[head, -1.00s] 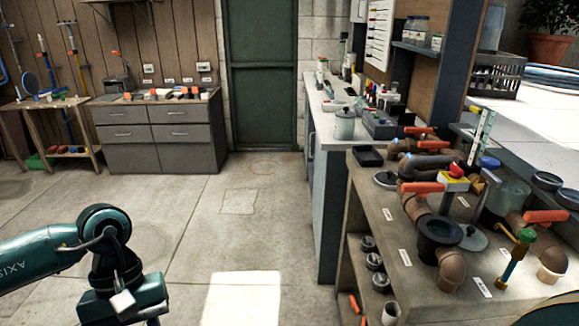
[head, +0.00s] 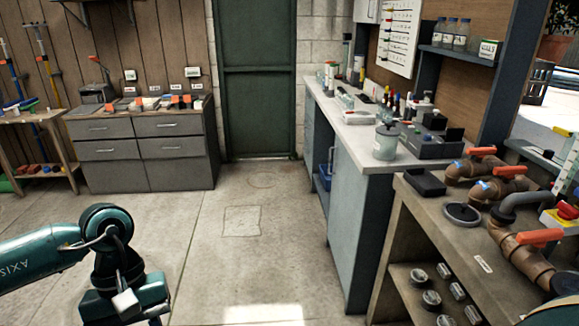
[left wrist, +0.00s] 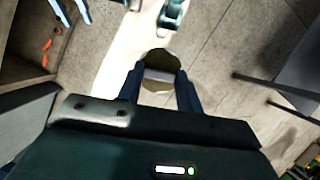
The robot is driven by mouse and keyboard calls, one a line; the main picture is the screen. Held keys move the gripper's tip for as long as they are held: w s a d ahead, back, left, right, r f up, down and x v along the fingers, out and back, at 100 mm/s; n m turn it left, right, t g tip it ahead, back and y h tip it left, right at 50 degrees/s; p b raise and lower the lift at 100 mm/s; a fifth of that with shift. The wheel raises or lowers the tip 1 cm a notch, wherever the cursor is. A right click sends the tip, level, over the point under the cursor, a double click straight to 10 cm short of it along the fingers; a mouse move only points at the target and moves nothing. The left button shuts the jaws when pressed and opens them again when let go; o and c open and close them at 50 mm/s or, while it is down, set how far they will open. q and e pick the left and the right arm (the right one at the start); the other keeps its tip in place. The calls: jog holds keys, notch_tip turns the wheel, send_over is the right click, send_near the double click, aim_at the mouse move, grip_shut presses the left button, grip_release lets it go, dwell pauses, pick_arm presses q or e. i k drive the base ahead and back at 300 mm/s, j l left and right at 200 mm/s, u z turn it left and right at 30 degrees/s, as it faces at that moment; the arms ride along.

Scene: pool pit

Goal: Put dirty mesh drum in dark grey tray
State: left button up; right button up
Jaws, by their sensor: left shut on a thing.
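My left gripper (left wrist: 160,78) is shut on a round, olive-tan piece with a pale band across it, seen between the fingers in the left wrist view. It seems to be the mesh drum (left wrist: 160,58); its mesh is too small to make out. In the head view my left arm reaches in at lower left, and the fingertips are out of frame. My right gripper is not in view.
Grey drawers (head: 145,150) stand at the back left. Open concrete floor (head: 240,260) lies between.

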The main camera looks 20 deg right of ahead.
aim_at(423, 185)
jog(key=i+z, duration=0.5)
jog(key=i+j+z, duration=0.15)
jog(key=i+z, duration=0.35)
jog(key=i+j+z, duration=0.15)
jog(key=z, duration=0.35)
jog(key=i+j+z, duration=0.25)
jog(key=z, duration=0.2)
jog(key=i+j+z, duration=0.25)
jog(key=z, duration=0.25)
jog(key=i+j+z, duration=0.1)
jog(key=j+z, duration=0.35)
jog(key=i+j+z, duration=0.1)
jog(key=j+z, duration=0.85)
jog(key=l, duration=0.1)
